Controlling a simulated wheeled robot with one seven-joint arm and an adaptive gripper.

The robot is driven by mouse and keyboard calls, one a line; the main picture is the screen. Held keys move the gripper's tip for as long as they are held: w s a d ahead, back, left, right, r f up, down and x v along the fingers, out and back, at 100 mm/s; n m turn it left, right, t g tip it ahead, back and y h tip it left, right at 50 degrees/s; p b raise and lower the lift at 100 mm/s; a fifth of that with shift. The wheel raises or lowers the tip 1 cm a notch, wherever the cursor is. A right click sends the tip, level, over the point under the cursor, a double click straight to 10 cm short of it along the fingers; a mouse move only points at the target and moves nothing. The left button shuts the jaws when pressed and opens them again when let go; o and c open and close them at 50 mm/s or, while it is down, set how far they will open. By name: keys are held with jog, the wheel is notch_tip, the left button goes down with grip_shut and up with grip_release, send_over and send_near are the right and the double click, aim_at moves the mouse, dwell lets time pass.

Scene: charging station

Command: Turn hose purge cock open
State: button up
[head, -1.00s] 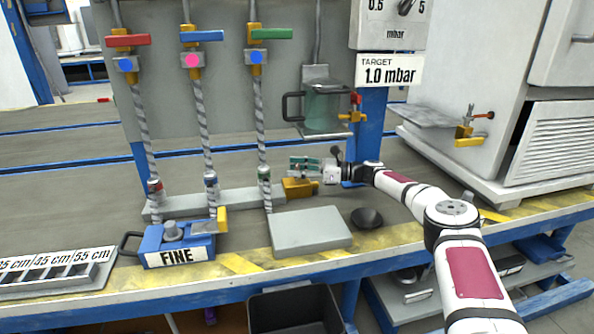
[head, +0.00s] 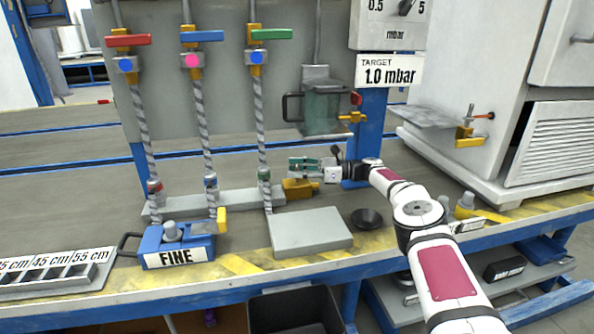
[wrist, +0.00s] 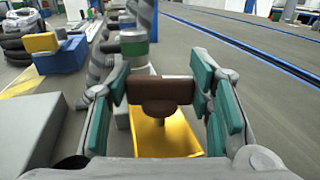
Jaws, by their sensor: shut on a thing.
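The purge cock shows in the wrist view as a brown handle (wrist: 160,90) above a yellow body (wrist: 165,137). The handle lies crosswise between the teal finger pads. In the head view the yellow body (head: 300,188) sits on the bench, right of the green-collared hose end (head: 264,178). My gripper (head: 304,163) is just above it and hides the handle there. In the wrist view my gripper (wrist: 162,98) is shut on the brown handle, with a pad at each end. How far the cock is turned is unclear.
A grey block (head: 310,232) and a black dish (head: 367,218) lie in front. A white cabinet (head: 465,95) stands right. Bare bench lies behind the hoses.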

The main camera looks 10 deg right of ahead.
jog(key=shift+f, duration=0.15)
jog(key=o, duration=1.2)
jog(key=shift+t, duration=0.3)
jog(key=shift+m+t+h+p, duration=0.5)
jog(key=shift+m+t+p, duration=0.05)
jog(key=shift+m+t, duration=0.7)
